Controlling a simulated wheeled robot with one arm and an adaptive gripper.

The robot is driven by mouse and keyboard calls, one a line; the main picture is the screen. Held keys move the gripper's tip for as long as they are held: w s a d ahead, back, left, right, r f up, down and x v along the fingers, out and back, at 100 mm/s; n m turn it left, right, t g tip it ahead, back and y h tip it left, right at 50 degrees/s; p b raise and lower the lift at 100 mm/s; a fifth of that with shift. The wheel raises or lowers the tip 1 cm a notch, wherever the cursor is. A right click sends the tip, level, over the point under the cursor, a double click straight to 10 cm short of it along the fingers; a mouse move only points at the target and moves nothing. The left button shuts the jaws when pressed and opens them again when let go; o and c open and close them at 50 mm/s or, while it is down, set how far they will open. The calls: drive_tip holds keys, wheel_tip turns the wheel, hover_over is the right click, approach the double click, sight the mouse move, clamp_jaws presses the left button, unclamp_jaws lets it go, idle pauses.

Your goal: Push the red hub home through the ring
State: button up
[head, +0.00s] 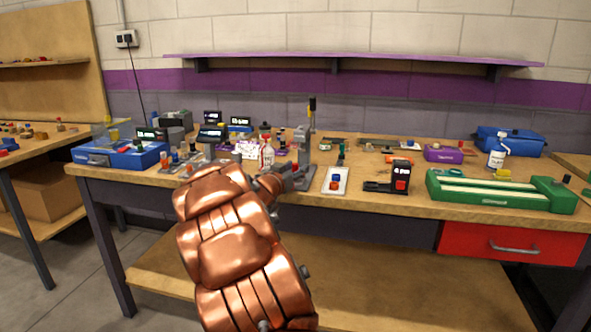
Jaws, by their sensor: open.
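A grey lever press (303,148) with a black and yellow handle stands near the middle of the workbench. My copper arm reaches up from the bottom of the head view towards its foot. My gripper (288,174) is a small dark shape beyond the copper wrist, beside the press base, and it is open. I see nothing held in it. I cannot tell whether this is the red hub. The ring cannot be made out; the press foot is partly hidden.
A black device with a red front (400,182) and a long green track unit (495,190) stand to the right. A blue case (120,155) and several small displays and bottles crowd the left. Bare wood (440,207) shows along the front edge.

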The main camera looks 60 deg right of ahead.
drive_tip(key=shift+a, duration=0.15)
drive_tip(key=s+a, duration=0.1)
drive_tip(key=a, duration=1)
drive_tip(key=shift+a, duration=0.35)
drive_tip(key=shift+s, duration=0.1)
